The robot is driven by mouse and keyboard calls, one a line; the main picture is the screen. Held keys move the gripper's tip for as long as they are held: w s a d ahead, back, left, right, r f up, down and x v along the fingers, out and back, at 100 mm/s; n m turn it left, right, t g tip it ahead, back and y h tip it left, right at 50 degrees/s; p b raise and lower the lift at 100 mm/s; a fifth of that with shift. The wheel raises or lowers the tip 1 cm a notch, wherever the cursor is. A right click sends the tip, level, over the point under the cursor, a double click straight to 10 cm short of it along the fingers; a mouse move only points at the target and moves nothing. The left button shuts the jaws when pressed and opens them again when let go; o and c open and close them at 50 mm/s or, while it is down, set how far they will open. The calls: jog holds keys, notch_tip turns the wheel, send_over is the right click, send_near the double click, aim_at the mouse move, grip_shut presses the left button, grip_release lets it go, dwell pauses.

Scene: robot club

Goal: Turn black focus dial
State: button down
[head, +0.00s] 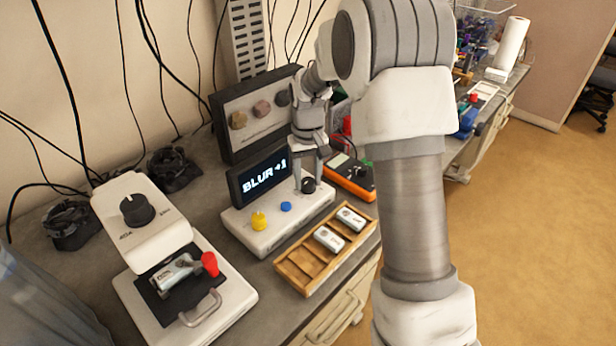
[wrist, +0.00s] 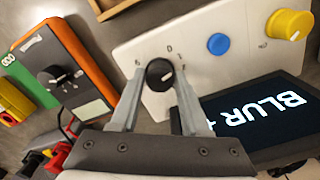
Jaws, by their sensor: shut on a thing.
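The black focus dial (head: 308,185) sits at the right end of the white control console (head: 262,240). In the wrist view the dial (wrist: 160,74) has a white pointer line and is between my gripper's fingers. My gripper (head: 306,180) comes down from above and is shut on the dial; it also shows in the wrist view (wrist: 158,80). The console's screen (head: 262,175) reads "BLUR +1" in the head view. A blue button (head: 286,206) and a yellow knob (head: 259,221) are on the same console, left of the dial.
A wooden tray (head: 296,284) with white modules stands in front of the console. An orange-sided meter (head: 362,188) is close on the right. A white device (head: 150,228) with its own black dial stands at left. A dark panel (head: 222,140) rises behind.

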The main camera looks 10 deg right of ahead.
aim_at(308, 181)
jog(key=m, duration=0.5)
jog(key=shift+m+p, duration=0.35)
jog(key=shift+m, duration=0.05)
dwell(0.4)
jog(key=shift+c, duration=1.9)
grip_release()
jog(key=shift+r, duration=0.1)
notch_tip(308, 181, up, 17)
jog(key=p, duration=0.1)
jog(key=shift+r, duration=0.15)
